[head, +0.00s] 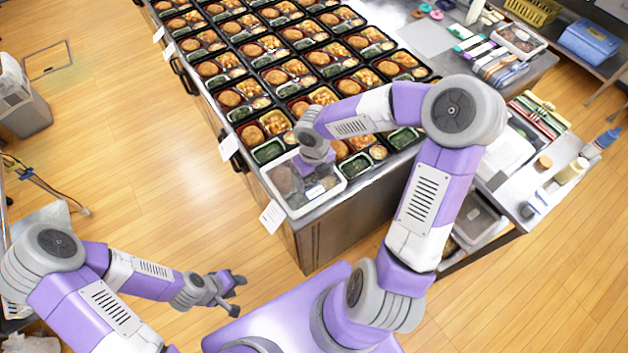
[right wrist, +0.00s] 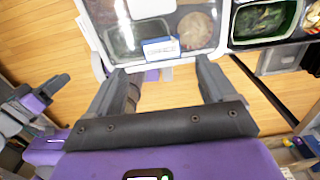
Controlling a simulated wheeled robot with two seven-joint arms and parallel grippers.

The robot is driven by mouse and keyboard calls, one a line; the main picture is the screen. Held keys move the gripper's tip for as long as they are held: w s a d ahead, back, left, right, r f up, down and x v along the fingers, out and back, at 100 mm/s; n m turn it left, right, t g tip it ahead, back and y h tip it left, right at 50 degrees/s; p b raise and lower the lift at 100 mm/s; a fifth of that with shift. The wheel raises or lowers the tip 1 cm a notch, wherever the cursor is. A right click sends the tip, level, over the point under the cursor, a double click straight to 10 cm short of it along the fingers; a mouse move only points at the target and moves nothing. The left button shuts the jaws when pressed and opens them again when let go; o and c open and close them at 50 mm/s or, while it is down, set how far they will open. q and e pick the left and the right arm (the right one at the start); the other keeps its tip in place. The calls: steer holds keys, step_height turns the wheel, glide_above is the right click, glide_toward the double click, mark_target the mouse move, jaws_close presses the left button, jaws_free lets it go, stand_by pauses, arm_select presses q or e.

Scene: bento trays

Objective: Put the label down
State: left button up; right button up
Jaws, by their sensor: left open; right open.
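The label, a small white and blue rectangle (right wrist: 161,48), lies flat on the clear lid of a bento tray (right wrist: 222,50). It also shows in the head view (head: 315,192) near the front corner of the counter. The lidded tray has a white rim (head: 298,215) in the head view. My right gripper (right wrist: 163,75) is open, its fingers apart with nothing between them, just short of the label. In the head view my right gripper (head: 318,172) is over the lidded tray, its fingertips mostly hidden. My left gripper (head: 236,284) is open and empty over the floor, away from the counter.
Rows of open black bento trays (head: 290,75) fill the counter behind the lidded one. White tags (head: 272,216) hang on the counter's left edge. A side table at right holds bottles (head: 570,171) and containers. Wooden floor (head: 120,150) is clear at left.

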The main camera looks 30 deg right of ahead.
step_height(320, 180, up, 6)
steer(key=p, duration=0.1)
steer(key=shift+p, duration=0.3)
stand_by(0.3)
